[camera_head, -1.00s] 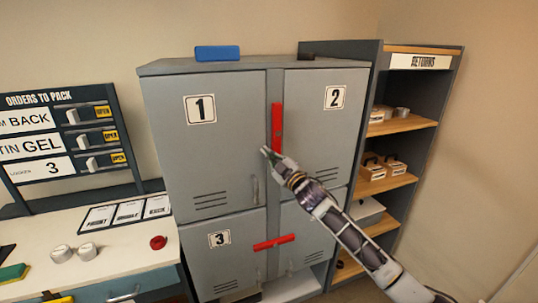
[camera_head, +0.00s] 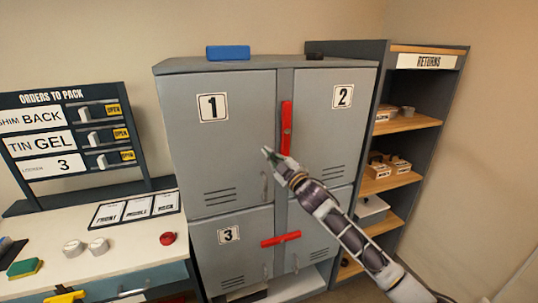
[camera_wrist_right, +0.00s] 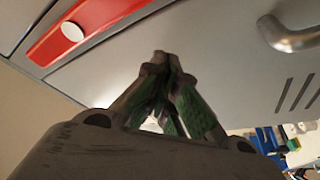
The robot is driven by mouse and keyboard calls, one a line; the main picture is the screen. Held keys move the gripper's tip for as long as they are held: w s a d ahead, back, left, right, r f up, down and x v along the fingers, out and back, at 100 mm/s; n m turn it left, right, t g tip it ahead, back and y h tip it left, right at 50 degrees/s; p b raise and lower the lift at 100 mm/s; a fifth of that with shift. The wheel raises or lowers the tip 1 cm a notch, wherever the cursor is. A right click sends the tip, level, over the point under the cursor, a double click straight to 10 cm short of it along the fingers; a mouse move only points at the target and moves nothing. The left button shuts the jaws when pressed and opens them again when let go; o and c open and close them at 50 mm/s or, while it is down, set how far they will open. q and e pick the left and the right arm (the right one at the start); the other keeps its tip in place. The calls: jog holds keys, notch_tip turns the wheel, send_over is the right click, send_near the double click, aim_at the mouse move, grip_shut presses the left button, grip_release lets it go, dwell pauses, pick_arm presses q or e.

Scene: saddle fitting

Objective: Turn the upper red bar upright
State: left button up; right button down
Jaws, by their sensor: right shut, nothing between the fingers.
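The upper red bar (camera_head: 286,127) stands upright on the strip between locker doors 1 and 2. It also shows in the right wrist view (camera_wrist_right: 95,28), with a pale round pivot on it. My right gripper (camera_head: 266,151) is shut and empty, just left of the bar's lower part in the head view and apart from it. In the right wrist view its fingertips (camera_wrist_right: 162,58) are together, with the bar beyond them to the upper left. My left gripper is not in view.
A lower red bar (camera_head: 281,239) lies nearly level beside door 3 (camera_head: 236,256). Door 1 has a handle (camera_head: 265,186) near my gripper. A returns shelf (camera_head: 402,181) stands right; a white counter (camera_head: 125,238) with a red knob (camera_head: 167,238) is left.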

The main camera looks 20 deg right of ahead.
jog(key=d+r+b+v, duration=0.1)
jog(key=r+b+v, duration=0.1)
jog(key=v, duration=0.6)
jog(key=shift+s+f, duration=0.15)
jog(key=shift+s, duration=0.15)
dwell(0.6)
